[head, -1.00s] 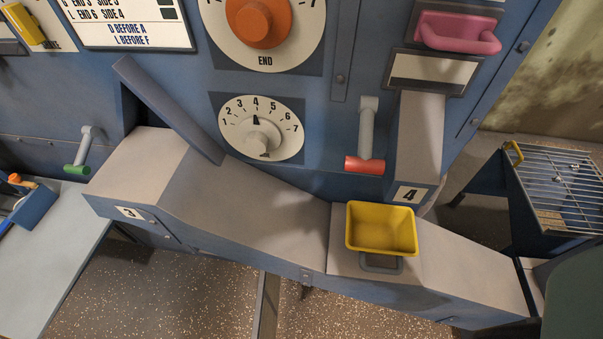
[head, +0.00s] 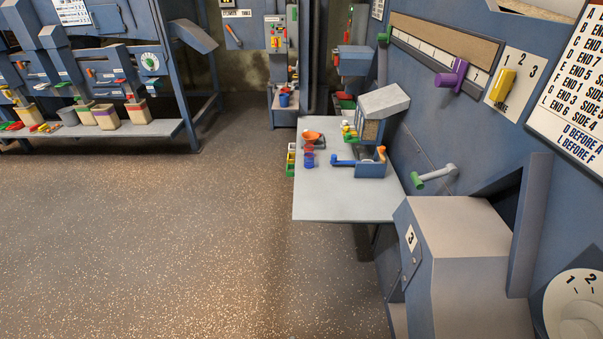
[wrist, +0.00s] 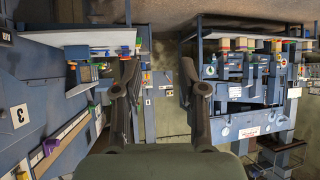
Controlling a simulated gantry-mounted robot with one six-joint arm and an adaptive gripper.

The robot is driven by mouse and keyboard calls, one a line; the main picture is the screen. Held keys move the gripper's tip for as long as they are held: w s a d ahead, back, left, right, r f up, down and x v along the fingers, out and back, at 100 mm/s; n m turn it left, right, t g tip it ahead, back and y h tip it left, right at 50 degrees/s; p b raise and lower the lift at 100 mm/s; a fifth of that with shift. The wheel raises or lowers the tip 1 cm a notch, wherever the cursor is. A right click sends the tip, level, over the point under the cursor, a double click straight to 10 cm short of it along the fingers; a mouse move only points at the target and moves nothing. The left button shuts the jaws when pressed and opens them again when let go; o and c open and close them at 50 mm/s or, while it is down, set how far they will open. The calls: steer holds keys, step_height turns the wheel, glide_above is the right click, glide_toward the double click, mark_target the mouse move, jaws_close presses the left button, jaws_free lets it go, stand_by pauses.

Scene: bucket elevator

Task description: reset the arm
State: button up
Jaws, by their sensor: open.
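My gripper (wrist: 158,72) shows in the wrist view with its two dark fingers spread apart and nothing between them. It hangs in open air, with the machine's blue panel on the left and a workbench in the distance on the right. The wrist view looks tilted over, so the benches appear upside down. My arm and gripper do not show in the head view.
A grey side table (head: 340,195) holds a blue box (head: 370,168) and small coloured cups. A green-tipped lever (head: 433,176) and a purple handle (head: 451,78) stick out of the panel. A long bench (head: 100,132) with bins stands far left. The speckled floor between is clear.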

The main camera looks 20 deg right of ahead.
step_height(320, 180, up, 44)
steer(key=a+n+t+p, duration=0.1)
steer(key=a+p, duration=0.1)
steer(key=p, duration=3.2)
steer(key=shift+w+a+t+y, duration=0.15)
steer(key=shift+a+t+y, duration=0.15)
steer(key=shift+y, duration=0.1)
steer(key=shift+f, duration=0.1)
